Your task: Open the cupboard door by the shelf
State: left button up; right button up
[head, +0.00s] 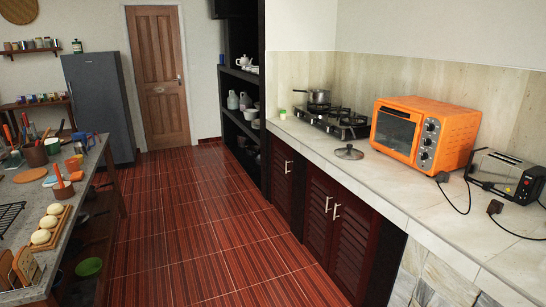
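The dark open shelf (240,73) stands against the back wall, left of the counter's far end. The cupboard door by the shelf (281,199) is a dark red wooden door under the counter. It looks shut, and its small metal handle (288,167) is near its upper right. A pair of louvred cupboard doors (350,240) is nearer to me, also shut, with two upright metal handles (328,204) side by side near the middle. Neither of my grippers shows in the head view.
The stone counter (400,190) bears a gas stove (345,122) with a pot, a loose lid, an orange oven (425,135) and a toaster (505,175). The tiled floor (200,225) is clear before the cupboards. A cluttered table (75,190) stands left.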

aim_at(281, 152)
jog(key=i+j+u, duration=0.1)
jog(key=i, duration=0.85)
jog(key=i+j+u, duration=0.1)
jog(key=i, duration=0.85)
jog(key=i+j+z, duration=0.15)
jog(key=i+z, duration=0.2)
jog(key=i, duration=0.15)
jog(key=i+j+z, duration=0.35)
jog(key=i, duration=0.15)
jog(key=i+j+z, duration=0.35)
jog(key=i, duration=0.1)
